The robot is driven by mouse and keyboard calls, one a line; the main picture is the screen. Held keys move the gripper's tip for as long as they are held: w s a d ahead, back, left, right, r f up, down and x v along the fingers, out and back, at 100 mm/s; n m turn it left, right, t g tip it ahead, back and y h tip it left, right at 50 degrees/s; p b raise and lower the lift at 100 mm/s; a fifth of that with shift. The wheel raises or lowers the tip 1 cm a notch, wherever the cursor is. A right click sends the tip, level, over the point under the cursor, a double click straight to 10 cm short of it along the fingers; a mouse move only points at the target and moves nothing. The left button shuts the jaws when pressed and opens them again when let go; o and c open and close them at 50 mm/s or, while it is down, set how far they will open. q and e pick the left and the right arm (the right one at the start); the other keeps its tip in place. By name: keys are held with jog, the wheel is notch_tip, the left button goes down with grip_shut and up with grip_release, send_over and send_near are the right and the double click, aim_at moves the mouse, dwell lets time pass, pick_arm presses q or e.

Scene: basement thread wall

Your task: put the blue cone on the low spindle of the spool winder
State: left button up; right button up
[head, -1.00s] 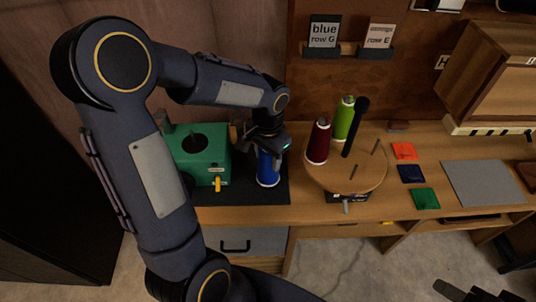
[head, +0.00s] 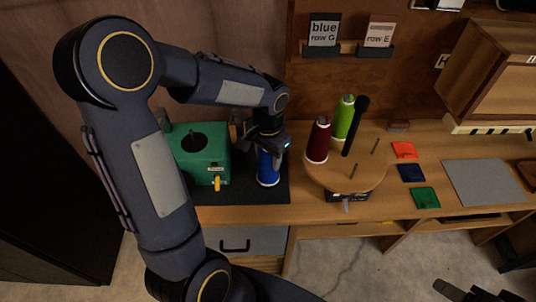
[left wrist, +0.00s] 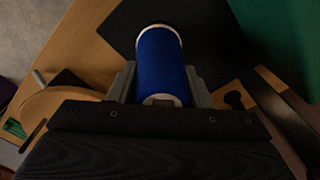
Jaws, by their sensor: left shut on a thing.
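The blue cone (head: 268,169) stands upright on the dark mat, beside the green box. My left gripper (head: 267,149) is shut on its upper part from above. In the left wrist view the blue cone (left wrist: 161,66) sits between the two fingers (left wrist: 160,90), its pale rims showing. A round wooden board (head: 335,181), seemingly the spool winder, stands to the right. It carries a maroon cone (head: 318,140), a green cone (head: 343,117), a tall black post (head: 356,127) and thin bare pegs, one near the front (head: 353,171). Dark parts, seemingly my right gripper (head: 475,293), show at the lower right.
The green box (head: 204,162) with a yellow lever (head: 217,183) is close left of the cone. Red (head: 404,150), dark blue (head: 411,173) and green (head: 425,198) squares and a grey mat (head: 484,182) lie to the right. Cards (head: 323,34) hang behind.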

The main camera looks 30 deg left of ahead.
pick_arm(q)
jog(key=o, duration=1.2)
jog(key=shift+o, duration=0.2)
notch_tip(320, 180, up, 8)
jog(key=shift+f, duration=0.1)
